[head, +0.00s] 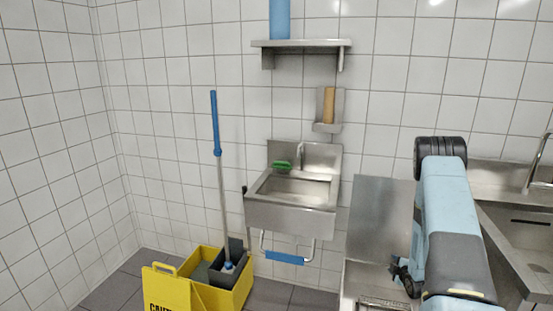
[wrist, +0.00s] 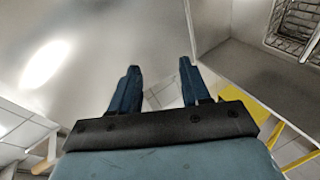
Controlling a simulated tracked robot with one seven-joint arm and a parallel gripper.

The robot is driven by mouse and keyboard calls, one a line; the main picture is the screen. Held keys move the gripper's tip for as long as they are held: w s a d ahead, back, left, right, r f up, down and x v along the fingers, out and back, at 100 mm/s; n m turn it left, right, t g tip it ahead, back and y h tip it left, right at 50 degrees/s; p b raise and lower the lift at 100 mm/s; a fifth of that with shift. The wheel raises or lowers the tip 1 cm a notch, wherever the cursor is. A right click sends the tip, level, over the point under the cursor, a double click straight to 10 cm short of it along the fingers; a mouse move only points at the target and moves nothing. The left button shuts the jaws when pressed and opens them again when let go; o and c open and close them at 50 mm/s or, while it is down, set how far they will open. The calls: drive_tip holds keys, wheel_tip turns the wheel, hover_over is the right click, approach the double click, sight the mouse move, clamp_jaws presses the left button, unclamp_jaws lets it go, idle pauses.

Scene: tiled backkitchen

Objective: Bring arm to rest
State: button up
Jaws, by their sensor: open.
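My arm is on the right side of the head view, light blue and grey, folded in front of the steel counter. My gripper (head: 405,277) shows only partly there, low beside the arm. In the wrist view my gripper (wrist: 158,82) has its two dark fingers apart, with nothing between them. A plain steel surface lies beyond the left finger, and a strip of tiled floor shows between the fingers.
A steel hand sink (head: 290,215) with a green item (head: 282,165) hangs on the tiled wall. A shelf (head: 300,43) is above it. A yellow mop bucket (head: 238,292) with a blue-handled mop (head: 217,130) and a caution sign (head: 165,290) stand left. A steel counter (head: 380,205) is close to my arm.

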drive_tip(key=s+a+r+m+g, duration=0.1)
drive_tip(key=s+a+r+m, duration=0.15)
drive_tip(key=r, duration=0.95)
drive_tip(key=s+a+r+m+g+h, duration=0.1)
drive_tip(key=a+r+m, duration=0.25)
drive_tip(key=r, duration=0.85)
drive_tip(key=s+a+r+m+g, duration=0.15)
drive_tip(key=a+r, duration=0.25)
drive_tip(key=r, duration=0.8)
drive_tip(key=s+a+r+m+g, duration=0.1)
drive_tip(key=s+a+r+m, duration=0.1)
drive_tip(key=s+a+r, duration=0.4)
drive_tip(key=s+a+r+m+g, duration=0.1)
drive_tip(key=s+r+m, duration=0.1)
drive_tip(key=s+r, duration=0.5)
drive_tip(key=s+a+r+m+g, duration=0.1)
drive_tip(key=s+a, duration=0.2)
drive_tip(key=s, duration=0.8)
drive_tip(key=s+a+m+y, duration=0.1)
drive_tip(key=s+a+m, duration=0.1)
drive_tip(key=s, duration=0.9)
drive_tip(key=shift+a+r+g+y, duration=0.3)
drive_tip(key=shift+a+r+g, duration=0.05)
drive_tip(key=shift+a, duration=0.55)
drive_tip(key=shift+c, duration=0.6)
